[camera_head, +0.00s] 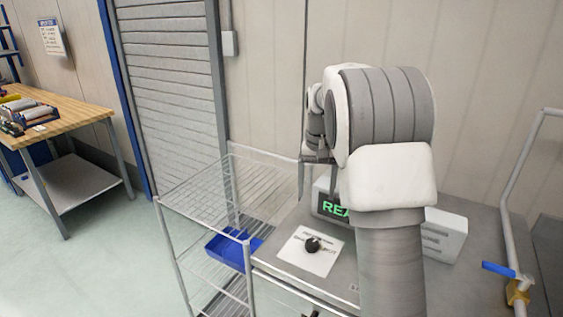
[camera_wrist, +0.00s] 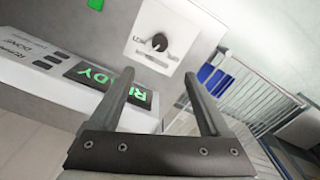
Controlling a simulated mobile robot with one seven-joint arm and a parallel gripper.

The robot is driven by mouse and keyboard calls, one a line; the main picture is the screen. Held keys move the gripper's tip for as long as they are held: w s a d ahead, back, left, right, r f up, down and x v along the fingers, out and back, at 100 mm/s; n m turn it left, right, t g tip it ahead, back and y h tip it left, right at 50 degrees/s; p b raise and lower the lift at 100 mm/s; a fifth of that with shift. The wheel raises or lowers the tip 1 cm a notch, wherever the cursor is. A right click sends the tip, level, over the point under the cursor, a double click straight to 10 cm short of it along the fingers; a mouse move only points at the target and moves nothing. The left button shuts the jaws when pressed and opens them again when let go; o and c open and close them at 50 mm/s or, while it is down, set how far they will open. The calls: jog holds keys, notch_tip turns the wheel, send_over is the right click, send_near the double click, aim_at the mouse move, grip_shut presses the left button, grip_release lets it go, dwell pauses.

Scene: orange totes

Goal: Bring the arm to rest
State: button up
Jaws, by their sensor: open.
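My gripper (camera_wrist: 158,93) shows in the wrist view with its two dark fingers spread apart and nothing between them. Beyond the fingers are a grey panel with a white plate and a black knob (camera_wrist: 158,42), and a box with a green READY display (camera_wrist: 105,83). In the head view my arm (camera_head: 388,190) rises from the bottom and bends over in front of the grey bench. The knob (camera_head: 312,244) and the display (camera_head: 334,210) show just left of the arm.
A wire rack (camera_head: 240,165) with a blue bin (camera_head: 233,248) stands left of the grey bench (camera_head: 290,268). A pipe with a blue-handled valve (camera_head: 498,269) is at the right. A wooden workbench (camera_head: 85,115) stands far left, with open floor between.

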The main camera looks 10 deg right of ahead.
jog(key=s+a+r+n+t, duration=0.1)
jog(key=s+a+r+t, duration=0.1)
jog(key=s+a+r, duration=0.4)
jog(key=s+a+r+n+t, duration=0.1)
jog(key=s+r, duration=0.3)
jog(key=s, duration=0.5)
jog(key=s+a+f+n+t, duration=0.1)
jog(key=s+a, duration=0.1)
jog(key=s, duration=0.5)
jog(key=s+a+f+n+t, duration=0.1)
jog(key=s+a, duration=0.1)
jog(key=s, duration=0.5)
jog(key=shift+s+f+t, duration=0.25)
jog(key=shift+f+t, duration=0.05)
jog(key=shift+f, duration=0.1)
